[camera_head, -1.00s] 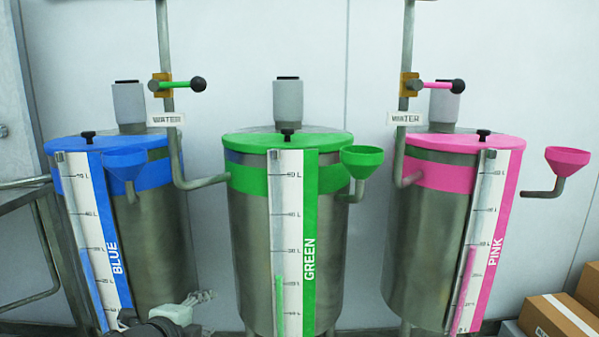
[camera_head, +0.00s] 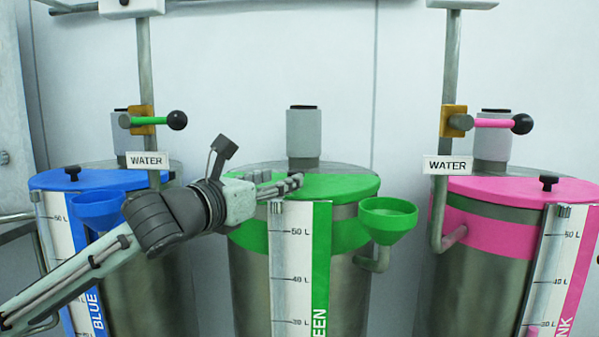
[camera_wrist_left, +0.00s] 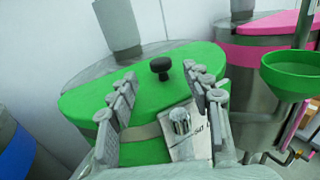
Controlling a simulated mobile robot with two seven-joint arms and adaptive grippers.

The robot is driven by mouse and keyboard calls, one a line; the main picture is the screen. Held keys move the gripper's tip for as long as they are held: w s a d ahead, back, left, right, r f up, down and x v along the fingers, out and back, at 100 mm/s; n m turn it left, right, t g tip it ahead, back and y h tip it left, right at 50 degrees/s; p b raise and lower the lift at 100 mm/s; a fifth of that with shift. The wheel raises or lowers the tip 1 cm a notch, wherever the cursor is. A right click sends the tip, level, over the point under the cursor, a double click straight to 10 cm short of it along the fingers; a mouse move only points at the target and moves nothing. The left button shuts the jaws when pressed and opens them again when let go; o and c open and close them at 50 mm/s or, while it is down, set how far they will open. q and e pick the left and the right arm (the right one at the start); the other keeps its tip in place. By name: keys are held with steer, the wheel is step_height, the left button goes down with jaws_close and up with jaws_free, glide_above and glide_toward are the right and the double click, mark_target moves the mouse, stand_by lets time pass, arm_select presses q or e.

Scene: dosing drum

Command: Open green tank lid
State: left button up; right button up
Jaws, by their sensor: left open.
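The green tank (camera_head: 300,260) stands in the middle of the head view, with its green lid (camera_head: 340,186) closed on top. My left gripper (camera_head: 298,180) is over the front of the lid in the head view and hides the knob there. In the wrist view the left gripper (camera_wrist_left: 160,84) is open, its fingers on either side of the knob's line and the knob just beyond the gap. My right gripper is not in view.
The blue tank (camera_head: 150,270) stands left, the pink tank (camera_head: 475,270) right. A green funnel (camera_head: 388,218) sticks out at the green tank's right. Water pipes (camera_head: 147,85) with valve levers rise between the tanks. A grey cylinder (camera_head: 303,133) stands behind the lid.

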mark_target(296, 171)
arm_select(q)
steer(key=x, duration=0.6)
steer(key=shift+w+d+p, duration=0.15)
steer(key=shift+w+p, duration=0.15)
steer(key=shift+p, duration=0.05)
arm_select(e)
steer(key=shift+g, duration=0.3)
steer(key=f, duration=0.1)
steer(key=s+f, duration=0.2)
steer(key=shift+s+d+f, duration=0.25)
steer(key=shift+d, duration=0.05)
arm_select(q)
jaws_close()
